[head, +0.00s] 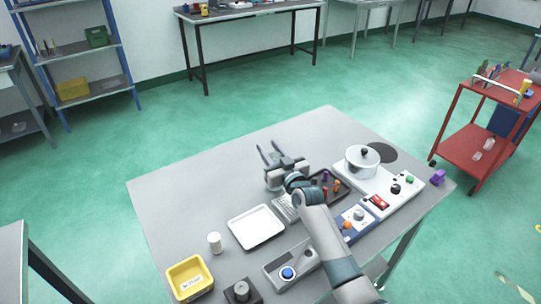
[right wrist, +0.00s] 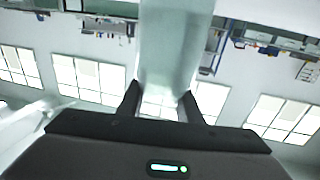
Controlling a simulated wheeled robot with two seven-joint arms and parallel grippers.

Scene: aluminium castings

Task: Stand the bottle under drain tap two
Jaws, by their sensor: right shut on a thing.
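My right gripper (head: 269,150) is over the far middle part of the grey table, its fingers pointing away from me. In the right wrist view the gripper (right wrist: 160,95) is shut on a pale, see-through, roughly cylindrical thing, which looks like the bottle (right wrist: 178,45). The thing fills the space between the fingers and runs out of the top of that view. In the head view it hardly shows between the fingers. I cannot make out any drain tap or its number. My left gripper is not in view.
The grey table (head: 160,190) holds a white tray (head: 256,227), a white cylinder (head: 214,242), a yellow bin (head: 189,277), a box with a blue button (head: 288,273) and a pot (head: 362,157). A red trolley (head: 468,148) stands at right. The table's far left is clear.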

